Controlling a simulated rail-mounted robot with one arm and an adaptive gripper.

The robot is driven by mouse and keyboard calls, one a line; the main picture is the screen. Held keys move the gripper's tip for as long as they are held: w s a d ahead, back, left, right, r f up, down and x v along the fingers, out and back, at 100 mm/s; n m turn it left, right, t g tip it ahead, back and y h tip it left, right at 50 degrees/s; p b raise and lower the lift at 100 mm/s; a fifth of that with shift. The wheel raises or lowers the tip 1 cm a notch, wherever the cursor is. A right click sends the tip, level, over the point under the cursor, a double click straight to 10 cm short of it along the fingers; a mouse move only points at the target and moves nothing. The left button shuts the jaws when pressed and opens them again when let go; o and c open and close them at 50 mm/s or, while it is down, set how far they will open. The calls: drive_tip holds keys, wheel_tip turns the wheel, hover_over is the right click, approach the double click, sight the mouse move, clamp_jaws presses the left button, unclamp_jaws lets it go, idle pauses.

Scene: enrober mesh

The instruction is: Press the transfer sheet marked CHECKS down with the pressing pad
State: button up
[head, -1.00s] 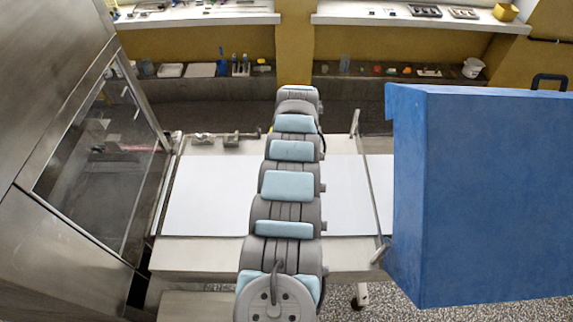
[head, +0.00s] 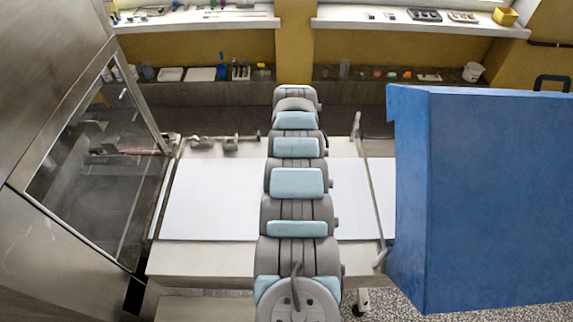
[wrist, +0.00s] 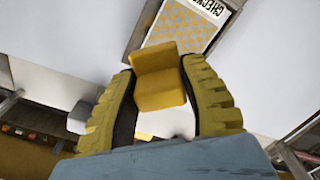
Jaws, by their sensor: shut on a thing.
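In the wrist view my gripper (wrist: 162,95) has its ribbed yellow fingers shut on a yellow block, the pressing pad (wrist: 160,88). The transfer sheet (wrist: 184,32) lies beyond the pad at the top of the wrist view. It has a yellow and grey checkered pattern and a label reading CHECK, its end cut off by the picture edge. The pad overlaps the sheet's near edge in the picture; I cannot tell whether they touch. In the head view my arm hides the gripper, the pad and the sheet.
A white belt surface (head: 210,200) runs across the middle, mostly bare. A steel machine with a glass door (head: 100,170) stands at left and a blue cabinet (head: 480,200) at right. Shelves (head: 205,87) with small items line the back wall. A metal rod (head: 222,141) lies behind the belt.

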drive_tip(key=shift+a+f+b, duration=0.1)
drive_tip(key=shift+a+b, duration=0.2)
drive_tip(key=shift+w+f+n, duration=0.1)
drive_tip(key=shift+n, duration=0.2)
drive_tip(key=shift+a+f+b, duration=0.15)
drive_tip(key=shift+a+b, duration=0.1)
drive_tip(key=shift+b, duration=0.4)
drive_tip(key=shift+a, duration=0.1)
drive_tip(key=shift+w+n, duration=0.1)
drive_tip(key=shift+n, duration=0.2)
drive_tip(key=shift+a, duration=0.1)
drive_tip(key=shift+a+b, duration=0.2)
drive_tip(key=shift+b, duration=0.25)
drive_tip(key=shift+f+b, duration=2.75)
drive_tip(key=shift+f, duration=0.2)
drive_tip(key=shift+f+b, duration=0.6)
drive_tip(key=shift+f, duration=0.05)
